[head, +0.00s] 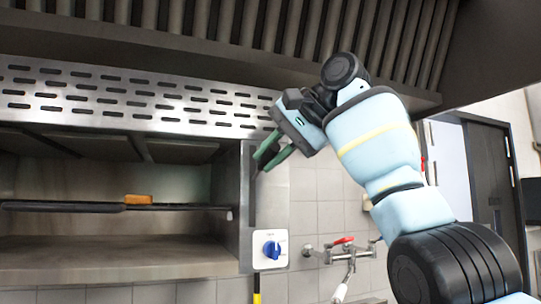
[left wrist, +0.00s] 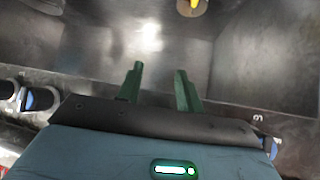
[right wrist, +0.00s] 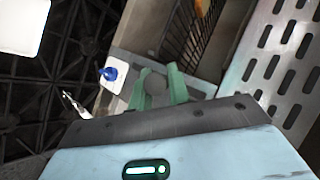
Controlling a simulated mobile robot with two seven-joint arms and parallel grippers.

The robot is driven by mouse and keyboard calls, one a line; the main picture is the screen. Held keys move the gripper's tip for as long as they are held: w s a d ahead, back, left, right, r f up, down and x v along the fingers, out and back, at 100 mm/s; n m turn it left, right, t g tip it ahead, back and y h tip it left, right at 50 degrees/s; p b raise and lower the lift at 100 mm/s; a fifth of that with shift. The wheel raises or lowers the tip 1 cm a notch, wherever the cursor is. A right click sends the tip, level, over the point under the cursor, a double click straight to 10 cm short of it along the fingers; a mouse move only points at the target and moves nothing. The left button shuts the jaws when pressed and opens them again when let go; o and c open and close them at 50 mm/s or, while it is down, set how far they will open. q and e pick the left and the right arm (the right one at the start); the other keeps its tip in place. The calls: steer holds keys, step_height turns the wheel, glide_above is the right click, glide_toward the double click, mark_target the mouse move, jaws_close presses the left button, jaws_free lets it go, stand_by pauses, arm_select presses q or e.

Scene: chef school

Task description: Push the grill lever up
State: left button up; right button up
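The grill (head: 120,250) is a steel unit on the left of the head view, with a rack (head: 75,206) inside and a dark vertical slot (head: 252,195) on its right side. A thin yellow rod (head: 257,288) shows below the blue knob; I cannot tell whether it is the lever. My right gripper (head: 262,162) is at the upper part of the slot, its green fingers apart. My left gripper (left wrist: 159,70) is open and empty over a steel surface.
An orange-brown piece of food (head: 138,199) lies on the rack. A blue knob (head: 271,249) sits on a white plate right of the slot. A red-handled tap (head: 343,241) is on the tiled wall. The ribbed hood (head: 250,25) hangs above the grill.

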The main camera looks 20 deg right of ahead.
steer(key=o, duration=0.5)
steer(key=shift+r, duration=0.15)
steer(key=shift+c, duration=0.2)
steer(key=v, duration=0.7)
steer(key=shift+s+d+r, duration=0.25)
steer(key=shift+f, duration=0.1)
